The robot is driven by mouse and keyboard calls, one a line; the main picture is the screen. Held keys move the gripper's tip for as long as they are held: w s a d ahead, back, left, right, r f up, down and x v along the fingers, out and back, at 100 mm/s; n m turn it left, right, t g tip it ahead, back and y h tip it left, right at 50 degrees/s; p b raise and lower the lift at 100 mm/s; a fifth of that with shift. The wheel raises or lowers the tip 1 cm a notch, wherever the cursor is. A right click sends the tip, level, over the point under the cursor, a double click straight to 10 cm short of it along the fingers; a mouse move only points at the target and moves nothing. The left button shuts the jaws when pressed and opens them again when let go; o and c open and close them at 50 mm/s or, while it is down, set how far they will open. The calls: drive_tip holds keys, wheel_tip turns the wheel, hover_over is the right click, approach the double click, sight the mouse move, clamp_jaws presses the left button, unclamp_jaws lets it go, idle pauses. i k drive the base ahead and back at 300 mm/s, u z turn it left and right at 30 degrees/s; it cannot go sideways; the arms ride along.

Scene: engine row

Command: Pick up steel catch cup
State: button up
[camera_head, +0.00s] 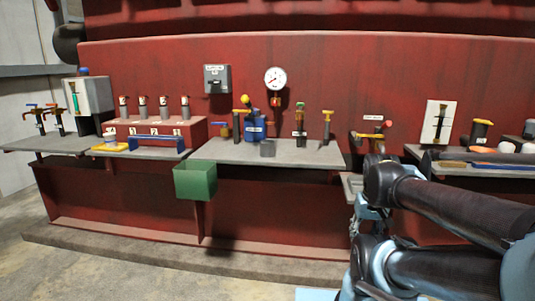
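A small grey cup (267,148), which looks like the steel catch cup, stands on the middle grey shelf (225,151). It is just in front of a blue container (255,128) and close to the shelf's front edge. My arm (455,213) comes in from the right and bends near the right end of this shelf, well to the right of the cup. Its gripper fingers do not show, so I cannot see whether they are open or shut. Nothing of my arm touches the cup.
A green bin (195,180) hangs at the shelf's front left. A pressure gauge (275,78) is above. My arm partly hides a lower tap on the right. The floor in front is clear at left.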

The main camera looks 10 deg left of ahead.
sight(266, 146)
drive_tip(key=k, duration=1.15)
drive_tip(key=u, duration=0.45)
drive_tip(key=i, duration=1.85)
drive_tip(key=z, duration=0.4)
